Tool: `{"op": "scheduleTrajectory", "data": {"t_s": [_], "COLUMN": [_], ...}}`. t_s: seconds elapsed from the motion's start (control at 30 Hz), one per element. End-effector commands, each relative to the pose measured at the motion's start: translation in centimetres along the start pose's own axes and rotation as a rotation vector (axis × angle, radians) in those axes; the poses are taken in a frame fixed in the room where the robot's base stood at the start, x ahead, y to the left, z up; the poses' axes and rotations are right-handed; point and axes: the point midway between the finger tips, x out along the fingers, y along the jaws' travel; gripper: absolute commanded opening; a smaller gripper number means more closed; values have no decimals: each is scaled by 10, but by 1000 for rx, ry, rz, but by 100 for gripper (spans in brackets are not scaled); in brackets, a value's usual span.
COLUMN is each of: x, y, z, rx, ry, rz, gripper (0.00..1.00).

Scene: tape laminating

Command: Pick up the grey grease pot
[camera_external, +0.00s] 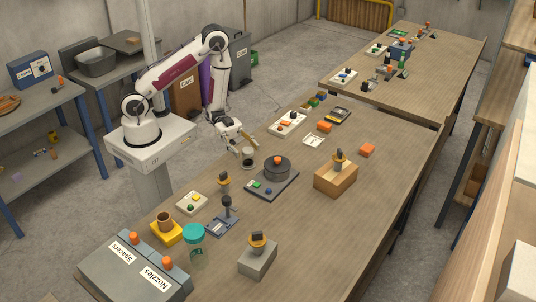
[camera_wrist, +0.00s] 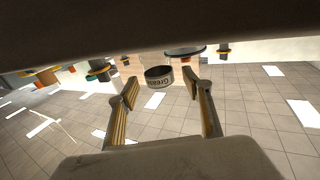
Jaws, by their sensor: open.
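The grease pot (camera_external: 249,156) is a small round grey tin near the left edge of the long wooden table. In the wrist view the pot (camera_wrist: 159,77) shows a dark top and a pale side label reading "Grease". My gripper (camera_external: 246,143) is just above and beside the pot in the outside view, with its fingers pointing toward it. In the wrist view the two ribbed yellow finger pads stand wide apart, with the pot showing beyond them in the gap. My gripper is open and empty. Whether a finger touches the pot cannot be told.
A dark round turntable (camera_external: 277,168) on a flat base is right of the pot. A white tray with buttons (camera_external: 287,124) is behind, and a small white tray (camera_external: 313,140) is to the right. An orange-collared tool (camera_external: 224,183) stands in front of the pot.

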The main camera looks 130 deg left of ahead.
Motion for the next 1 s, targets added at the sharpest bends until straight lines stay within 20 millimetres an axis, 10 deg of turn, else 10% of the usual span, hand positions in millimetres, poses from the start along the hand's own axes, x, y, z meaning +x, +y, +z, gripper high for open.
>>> {"op": "scheduleTrajectory", "data": {"t_s": [0.43,0.63,1.0], "x": [0,0,0], "y": [0,0,0], "z": [0,0,-1], "rx": [0,0,1], "ry": [0,0,0], "rz": [0,0,0], "gripper": [50,6,6]}}
